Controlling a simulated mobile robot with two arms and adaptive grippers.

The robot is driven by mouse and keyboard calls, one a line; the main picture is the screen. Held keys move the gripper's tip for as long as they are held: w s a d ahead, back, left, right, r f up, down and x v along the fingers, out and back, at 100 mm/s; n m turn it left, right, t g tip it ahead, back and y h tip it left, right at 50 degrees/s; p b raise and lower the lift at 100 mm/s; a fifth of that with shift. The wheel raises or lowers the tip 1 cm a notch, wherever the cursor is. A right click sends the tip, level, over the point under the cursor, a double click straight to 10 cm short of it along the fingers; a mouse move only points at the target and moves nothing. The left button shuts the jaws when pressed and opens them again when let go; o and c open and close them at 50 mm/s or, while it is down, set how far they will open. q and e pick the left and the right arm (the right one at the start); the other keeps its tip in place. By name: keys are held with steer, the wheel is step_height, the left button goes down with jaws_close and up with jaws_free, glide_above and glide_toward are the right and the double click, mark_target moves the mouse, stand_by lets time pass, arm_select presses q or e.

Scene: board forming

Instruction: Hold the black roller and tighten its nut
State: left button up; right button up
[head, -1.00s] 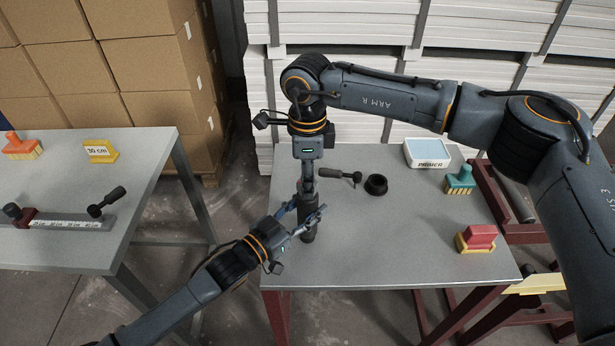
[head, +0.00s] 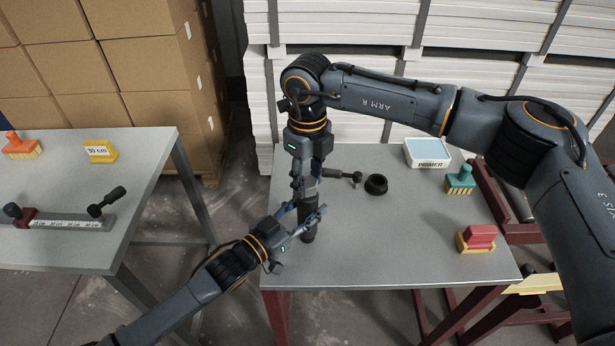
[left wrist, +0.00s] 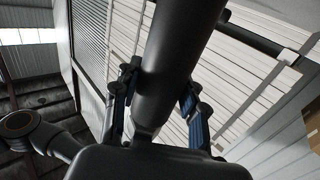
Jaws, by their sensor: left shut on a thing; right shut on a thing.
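The black roller (head: 309,228) stands upright near the left side of the right-hand table. My left gripper (head: 305,212) is shut around its body from the front left. In the left wrist view the roller (left wrist: 178,50) is a thick dark cylinder between the two fingers of my left gripper (left wrist: 160,95). My right gripper (head: 308,183) points straight down from above and is shut at the roller's top end. The nut is hidden between the right fingers.
A black handle (head: 343,175) and a black ring (head: 376,185) lie just right of the roller. A primer tray (head: 427,153), a teal brush (head: 460,181) and a red-and-yellow block (head: 478,238) are farther right. The table's front middle (head: 390,255) is clear.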

mark_target(308, 182)
arm_select(q)
steer(key=shift+f, duration=0.4)
arm_select(e)
steer(key=m, duration=0.4)
steer(key=shift+m, duration=2.9)
steer(key=o, duration=1.2)
steer(key=shift+c, duration=0.2)
step_height(308, 182, up, 12)
steer(key=shift+s, duration=0.1)
